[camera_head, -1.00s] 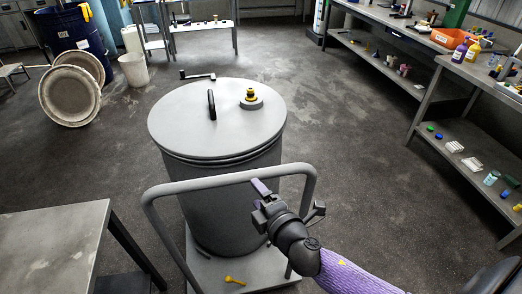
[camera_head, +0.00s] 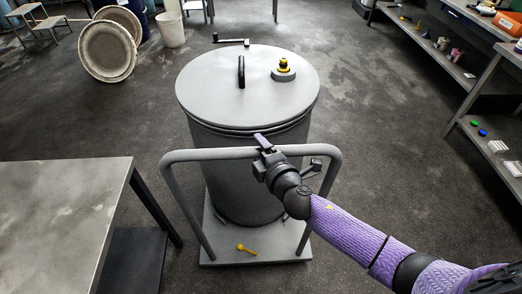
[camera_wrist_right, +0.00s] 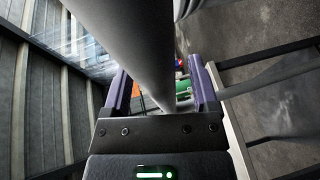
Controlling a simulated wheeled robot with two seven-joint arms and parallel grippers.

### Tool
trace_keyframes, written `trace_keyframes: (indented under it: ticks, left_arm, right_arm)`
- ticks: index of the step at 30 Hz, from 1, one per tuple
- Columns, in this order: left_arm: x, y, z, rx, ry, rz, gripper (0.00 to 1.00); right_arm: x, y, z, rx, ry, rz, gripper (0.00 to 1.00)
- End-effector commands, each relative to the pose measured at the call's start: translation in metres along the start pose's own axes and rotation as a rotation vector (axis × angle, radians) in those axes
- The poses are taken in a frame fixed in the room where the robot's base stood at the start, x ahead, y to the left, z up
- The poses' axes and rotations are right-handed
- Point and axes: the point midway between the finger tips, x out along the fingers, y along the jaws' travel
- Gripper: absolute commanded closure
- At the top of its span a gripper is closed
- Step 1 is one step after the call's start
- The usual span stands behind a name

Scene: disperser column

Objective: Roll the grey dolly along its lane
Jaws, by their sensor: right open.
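The grey dolly has a flat platform (camera_head: 218,243) and a tubular push handle (camera_head: 205,155) on its near side. A large grey lidded drum (camera_head: 212,94) stands upright on the platform. My right gripper (camera_head: 264,143) is at the handle's top bar, right of its middle. In the right wrist view the grey bar (camera_wrist_right: 130,40) runs between the two purple fingers of the open gripper (camera_wrist_right: 162,88). Contact between fingers and bar cannot be told. My left gripper is not in view.
A grey table (camera_head: 60,205) stands close on the dolly's left. Shelved workbenches (camera_head: 455,130) line the right side. The floor right of the drum is clear.

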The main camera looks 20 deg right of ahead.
Motion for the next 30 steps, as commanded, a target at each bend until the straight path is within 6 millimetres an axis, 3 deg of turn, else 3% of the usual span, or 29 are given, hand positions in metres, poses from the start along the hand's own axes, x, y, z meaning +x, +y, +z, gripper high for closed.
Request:
trace_keyframes:
  ticks: [2,12,30]
  left_arm:
    - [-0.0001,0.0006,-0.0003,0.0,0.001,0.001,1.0]
    - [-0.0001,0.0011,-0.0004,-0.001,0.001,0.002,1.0]
    - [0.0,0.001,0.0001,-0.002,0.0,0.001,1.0]
  right_arm:
    - [-0.0001,0.0001,0.0,0.0,0.0,0.0,0.29]
    - [-0.0004,-0.0002,0.0002,0.0,-0.001,0.0,1.0]
    - [-0.0006,-0.001,0.0003,0.0,-0.001,-0.002,1.0]
